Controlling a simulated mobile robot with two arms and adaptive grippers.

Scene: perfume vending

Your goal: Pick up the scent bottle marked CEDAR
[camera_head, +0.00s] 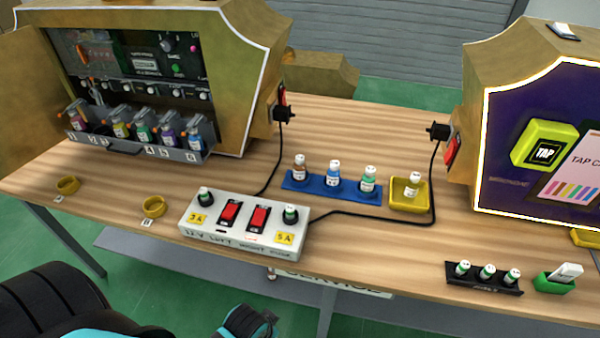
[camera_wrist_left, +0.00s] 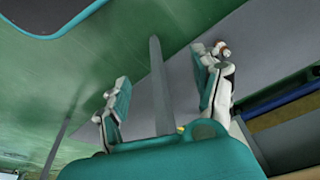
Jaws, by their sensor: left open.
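Three small white-capped bottles stand upright in a blue tray (camera_head: 325,195) in the head view: a brown one (camera_head: 300,169), a blue one (camera_head: 334,175) and a green one (camera_head: 369,180). Another white-capped bottle (camera_head: 411,187) stands in a yellow tray (camera_head: 398,203). The labels are too small to read, so I cannot tell which is CEDAR. My left gripper (camera_wrist_left: 165,95) is open and empty in the left wrist view, with no bottle near it. Parts of my left arm show at the lower left of the head view, below the table's front edge. My right gripper is out of view.
A white switch box (camera_head: 245,233) with red switches stands in front of the blue tray; black cables run beside it. A gold machine (camera_head: 235,80) with an open door holds several bottles. A second machine (camera_head: 500,60) stands right. Bare wood (camera_head: 400,255) lies right of the box.

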